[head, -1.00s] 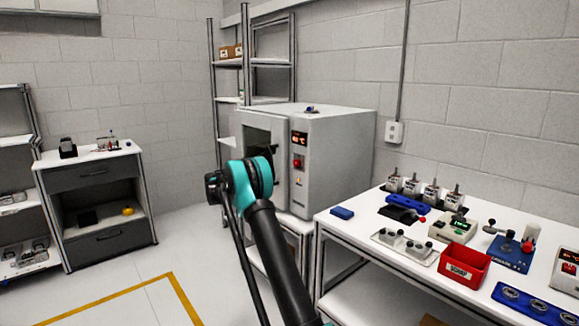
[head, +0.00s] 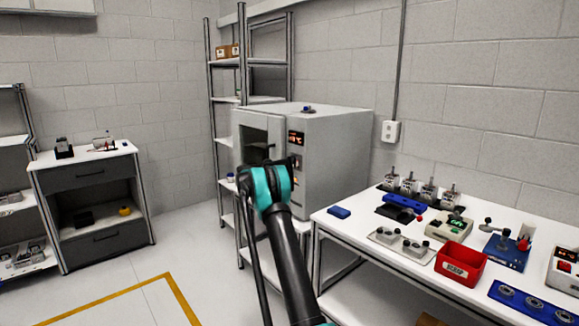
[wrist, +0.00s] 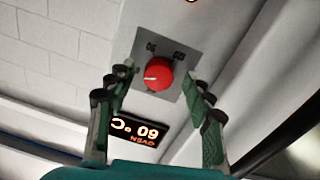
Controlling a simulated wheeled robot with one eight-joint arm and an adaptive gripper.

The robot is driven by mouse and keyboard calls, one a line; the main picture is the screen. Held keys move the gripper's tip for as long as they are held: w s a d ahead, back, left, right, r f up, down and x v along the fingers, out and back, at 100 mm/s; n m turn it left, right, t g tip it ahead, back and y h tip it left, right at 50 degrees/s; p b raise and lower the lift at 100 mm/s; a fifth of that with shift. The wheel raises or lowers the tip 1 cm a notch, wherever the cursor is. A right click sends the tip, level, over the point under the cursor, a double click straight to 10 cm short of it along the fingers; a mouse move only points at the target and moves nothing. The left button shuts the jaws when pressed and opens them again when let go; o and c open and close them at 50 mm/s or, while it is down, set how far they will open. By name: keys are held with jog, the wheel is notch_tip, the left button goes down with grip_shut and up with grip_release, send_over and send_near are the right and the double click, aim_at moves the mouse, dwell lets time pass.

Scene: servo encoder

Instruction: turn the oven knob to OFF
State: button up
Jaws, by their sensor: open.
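The red round oven knob (wrist: 158,74) sits on a grey plate on the oven front, near the middle of the wrist view, which shows the oven upside down. A pale mark on it points to the picture's left. Two small labels lie beyond it, too small to read surely. My gripper (wrist: 160,88) is open, with one finger left and one right of the knob, and gaps show on both sides.
The lit oven display (wrist: 138,129) is beside the knob plate. The oven's door opening (head: 260,140) is left of the panel. A white bench (head: 375,270) with a red bin (head: 461,264) and devices stands right. Floor at left is clear.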

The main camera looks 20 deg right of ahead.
jog(key=shift+d, duration=0.15)
jog(key=shift+c, duration=0.4)
jog(key=c, duration=1.1)
jog(key=shift+n, duration=0.3)
jog(key=n, duration=1.3)
jog(key=shift+s+n+t, duration=0.15)
jog(key=shift+n+t, duration=0.15)
jog(key=shift+t, duration=0.1)
